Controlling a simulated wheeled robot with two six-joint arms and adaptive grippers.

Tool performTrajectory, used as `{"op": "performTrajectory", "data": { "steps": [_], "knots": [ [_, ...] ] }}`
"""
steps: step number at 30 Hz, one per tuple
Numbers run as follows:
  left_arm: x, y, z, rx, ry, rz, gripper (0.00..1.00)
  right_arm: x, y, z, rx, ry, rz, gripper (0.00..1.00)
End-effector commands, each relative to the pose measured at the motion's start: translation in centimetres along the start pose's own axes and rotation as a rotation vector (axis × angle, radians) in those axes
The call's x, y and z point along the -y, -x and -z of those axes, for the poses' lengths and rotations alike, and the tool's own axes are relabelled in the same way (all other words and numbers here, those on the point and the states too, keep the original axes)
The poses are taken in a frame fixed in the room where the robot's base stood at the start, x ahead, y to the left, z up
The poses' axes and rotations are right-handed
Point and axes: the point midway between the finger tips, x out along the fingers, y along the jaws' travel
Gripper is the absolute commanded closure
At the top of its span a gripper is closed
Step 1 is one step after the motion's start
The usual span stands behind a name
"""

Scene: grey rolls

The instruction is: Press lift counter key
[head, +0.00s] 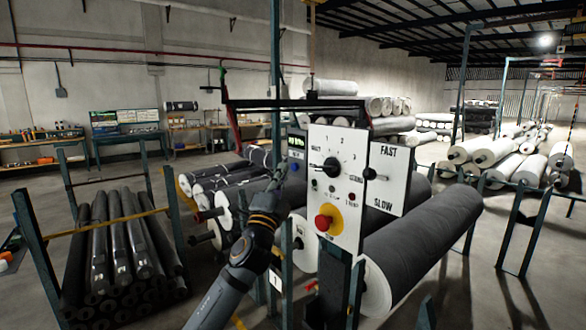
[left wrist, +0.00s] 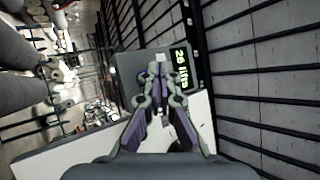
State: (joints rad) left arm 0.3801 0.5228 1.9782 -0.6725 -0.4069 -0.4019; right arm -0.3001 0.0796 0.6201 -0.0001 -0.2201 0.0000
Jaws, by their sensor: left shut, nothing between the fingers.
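The lift counter is a small dark box (head: 297,155) on the left edge of the white control panel (head: 335,230). In the left wrist view its green display (left wrist: 181,68) is turned sideways and seems to read 26 with a word after it. A small blue key (head: 296,168) shows under the display in the head view. My left gripper (head: 279,173) is shut and empty, just left of the counter.
The panel carries a black selector knob (head: 332,166), a red emergency button (head: 323,222) on yellow, and a FAST/SLOW plate (head: 386,180) at its right. A large dark roll (head: 420,240) lies behind. A rack of dark rolls (head: 115,250) stands at the left.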

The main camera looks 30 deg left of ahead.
Motion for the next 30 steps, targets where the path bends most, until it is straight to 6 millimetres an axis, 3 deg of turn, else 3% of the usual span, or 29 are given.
{"op": "performTrajectory", "data": {
  "steps": [30],
  "knots": [
    [-0.27,-0.51,0.33,0.001,0.001,0.000,1.00,-0.02,0.34,0.04,0.000,0.000,0.000,1.00]
  ]
}}
